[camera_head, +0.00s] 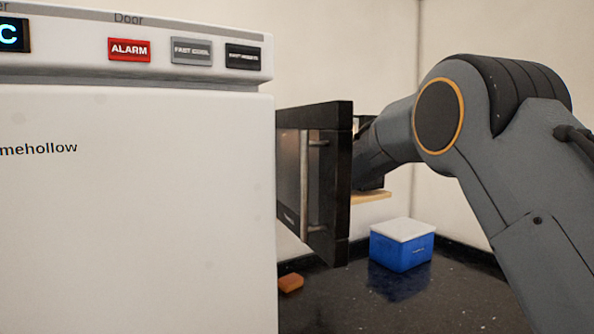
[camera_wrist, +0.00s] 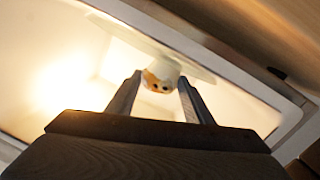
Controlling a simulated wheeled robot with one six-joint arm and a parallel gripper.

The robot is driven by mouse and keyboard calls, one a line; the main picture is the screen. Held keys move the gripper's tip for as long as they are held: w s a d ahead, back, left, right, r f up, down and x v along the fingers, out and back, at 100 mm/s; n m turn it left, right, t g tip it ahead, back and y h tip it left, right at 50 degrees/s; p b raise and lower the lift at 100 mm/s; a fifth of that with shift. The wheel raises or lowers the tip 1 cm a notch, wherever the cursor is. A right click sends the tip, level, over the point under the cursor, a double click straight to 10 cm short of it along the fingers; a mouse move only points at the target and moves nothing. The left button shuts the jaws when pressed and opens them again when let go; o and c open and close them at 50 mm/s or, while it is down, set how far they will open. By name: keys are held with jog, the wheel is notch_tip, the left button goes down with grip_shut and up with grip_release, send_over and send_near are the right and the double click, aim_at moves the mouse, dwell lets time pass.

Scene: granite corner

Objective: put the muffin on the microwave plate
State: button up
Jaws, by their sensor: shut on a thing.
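In the wrist view the muffin (camera_wrist: 160,84), pale on top with dark spots, is held between the two fingertips of my gripper (camera_wrist: 160,76). My gripper is shut on it inside the bright, lit microwave interior (camera_wrist: 60,75). The pale, glassy microwave plate (camera_wrist: 135,38) shows as a thin band at the muffin's far side. I cannot tell whether the muffin touches it. In the head view the dark microwave door (camera_head: 328,180) stands open and hides my gripper and the muffin.
A white fridge-like appliance (camera_head: 140,200) fills the left of the head view. A blue box with a white lid (camera_head: 402,250) and a small orange-brown block (camera_head: 290,283) sit on the dark granite counter (camera_head: 440,300). A wooden edge (camera_head: 371,197) shows beside the door.

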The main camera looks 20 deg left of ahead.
jog(key=shift+f, duration=0.1)
jog(key=shift+o, duration=1.2)
jog(key=o, duration=0.4)
jog(key=shift+r, duration=0.2)
jog(key=b+v, duration=0.5)
jog(key=v, duration=0.7)
jog(key=shift+f, duration=0.1)
